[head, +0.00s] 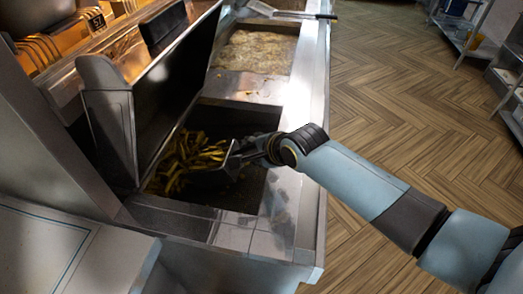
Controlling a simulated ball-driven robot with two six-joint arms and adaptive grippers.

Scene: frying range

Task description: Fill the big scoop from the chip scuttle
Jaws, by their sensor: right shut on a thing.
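The chip scuttle (238,197) is a dark sunken bin in the steel counter, under a raised dark panel. Golden chips (178,165) lie heaped at its left side. My right gripper (258,150) reaches in from the right, just inside the scuttle's right edge, and is shut on the handle of the big scoop. The grey scoop (212,178) is down in the scuttle, with its mouth toward the heap. Chips lie against and above its front; I cannot tell how many are inside it. My left gripper is not in view.
The raised dark panel (178,75) slants over the scuttle's left side. Behind is a vat of bubbling pale oil (256,52). A flat tool with a dark handle (290,13) lies across the counter beyond. Open wooden floor (400,90) is at right, with metal shelves (461,25) farther off.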

